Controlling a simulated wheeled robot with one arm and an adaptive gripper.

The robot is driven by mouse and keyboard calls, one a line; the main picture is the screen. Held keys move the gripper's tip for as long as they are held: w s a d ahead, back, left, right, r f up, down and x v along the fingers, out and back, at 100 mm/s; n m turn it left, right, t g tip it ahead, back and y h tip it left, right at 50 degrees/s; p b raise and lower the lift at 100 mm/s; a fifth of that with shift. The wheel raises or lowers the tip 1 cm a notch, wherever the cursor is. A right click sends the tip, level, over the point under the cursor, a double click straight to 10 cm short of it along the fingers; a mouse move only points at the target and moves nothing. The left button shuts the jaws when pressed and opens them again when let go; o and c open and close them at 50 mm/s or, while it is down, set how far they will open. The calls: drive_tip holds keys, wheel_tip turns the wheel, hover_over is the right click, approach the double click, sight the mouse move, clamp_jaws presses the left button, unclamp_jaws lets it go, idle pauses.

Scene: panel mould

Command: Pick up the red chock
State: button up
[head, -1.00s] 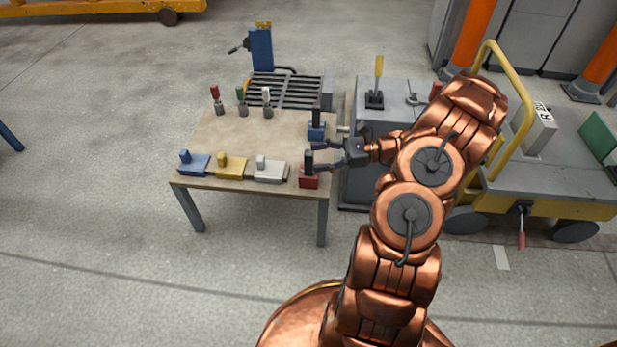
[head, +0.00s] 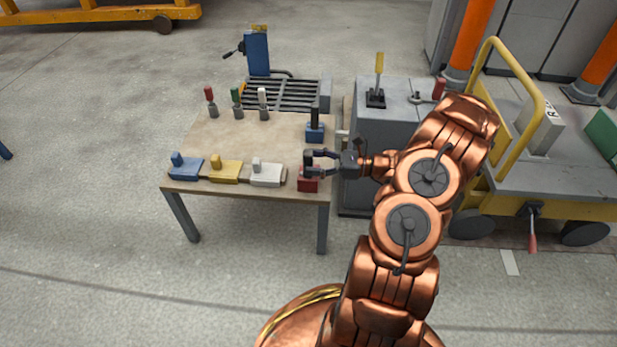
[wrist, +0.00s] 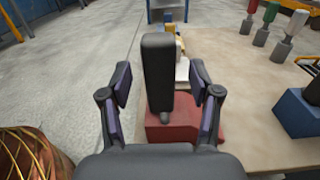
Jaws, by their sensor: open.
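The red chock (head: 308,184) sits at the front right corner of the wooden table, with a dark upright handle. In the wrist view its red base (wrist: 172,132) and black handle (wrist: 158,75) stand straight ahead. My gripper (head: 308,162) is open, its fingers reaching in from the right at the handle. In the wrist view the two fingers (wrist: 160,88) stand on either side of the handle, with gaps showing on both sides. The lower part of the base is hidden by my gripper's body.
A blue block with a dark handle (head: 314,132) stands behind the red chock. White (head: 266,178), yellow (head: 226,171) and blue (head: 186,168) chocks sit in a row to the left. Several small handled tools (head: 237,104) stand at the back. A grey cabinet (head: 385,120) stands right of the table.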

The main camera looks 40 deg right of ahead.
drive_tip(key=shift+x, duration=1)
clamp_jaws()
